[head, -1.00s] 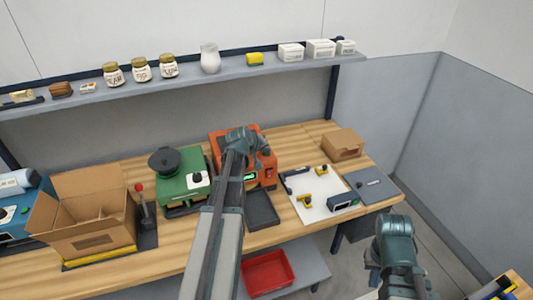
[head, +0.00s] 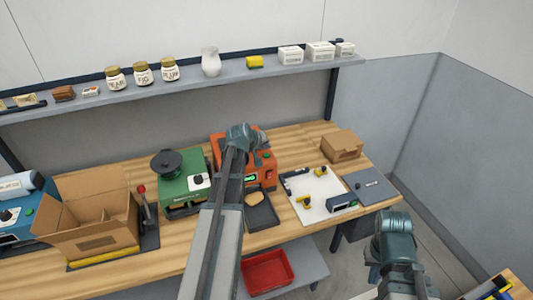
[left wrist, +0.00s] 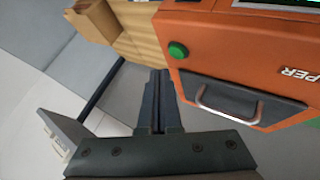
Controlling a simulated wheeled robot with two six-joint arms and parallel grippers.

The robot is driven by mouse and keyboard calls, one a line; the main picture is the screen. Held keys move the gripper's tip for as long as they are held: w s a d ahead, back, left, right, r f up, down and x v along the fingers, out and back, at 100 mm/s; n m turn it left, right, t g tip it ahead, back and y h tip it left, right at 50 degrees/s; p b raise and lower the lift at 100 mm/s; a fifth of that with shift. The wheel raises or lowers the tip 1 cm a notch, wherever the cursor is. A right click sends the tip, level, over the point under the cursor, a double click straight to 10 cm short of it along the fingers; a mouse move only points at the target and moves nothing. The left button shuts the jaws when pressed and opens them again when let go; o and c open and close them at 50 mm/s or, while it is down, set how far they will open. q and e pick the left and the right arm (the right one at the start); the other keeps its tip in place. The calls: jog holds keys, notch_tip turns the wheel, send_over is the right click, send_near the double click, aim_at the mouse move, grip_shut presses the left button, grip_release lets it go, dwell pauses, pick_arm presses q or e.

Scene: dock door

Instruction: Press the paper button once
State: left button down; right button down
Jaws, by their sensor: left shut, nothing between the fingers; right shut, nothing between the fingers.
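The orange machine (head: 219,147) stands at the back of the bench, partly hidden behind my left arm. In the left wrist view its orange front (left wrist: 230,50) carries a round green button (left wrist: 178,50), a silver handle (left wrist: 228,112) and lettering ending in "PER". My left gripper (left wrist: 157,75) is shut and empty. Its tips appear just below and left of the green button in that view; contact cannot be seen. A tan piece (head: 257,196) lies in the dark tray (head: 262,217) before the machine. My right gripper (head: 373,276) is low at the right, away from the bench items, its fingers barely visible.
A green machine (head: 185,187) stands left of the orange one, and an open cardboard box (head: 95,243) is further left. A white mat (head: 322,207) with tools lies right. A shelf (head: 225,76) with jars runs above. A red bin (head: 268,272) sits below.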

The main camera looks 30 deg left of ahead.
pick_arm(q)
notch_tip(320, 180, up, 4)
jog(key=p, duration=0.3)
dwell(0.7)
jog(key=s+d+f+m+g+h+b, duration=0.1)
jog(key=s+d+f+m+g+b, duration=0.2)
jog(key=d, duration=0.8)
jog(key=s+d+f+m+g+h+b, duration=0.1)
jog(key=s+d+f+m, duration=0.3)
jog(key=d, duration=0.6)
jog(key=s+d+f+m+g+y+b, duration=0.1)
jog(key=s+d+f+m+g+b, duration=0.1)
jog(key=s+d, duration=0.6)
jog(key=s+d+f+m+g+y+b, duration=0.2)
jog(key=s+d+f, duration=0.4)
jog(key=s, duration=0.5)
jog(key=shift+s+d+m+g, duration=0.15)
jog(key=shift+d+m+g, duration=0.65)
jog(key=shift+d+m, duration=0.15)
dwell(1.0)
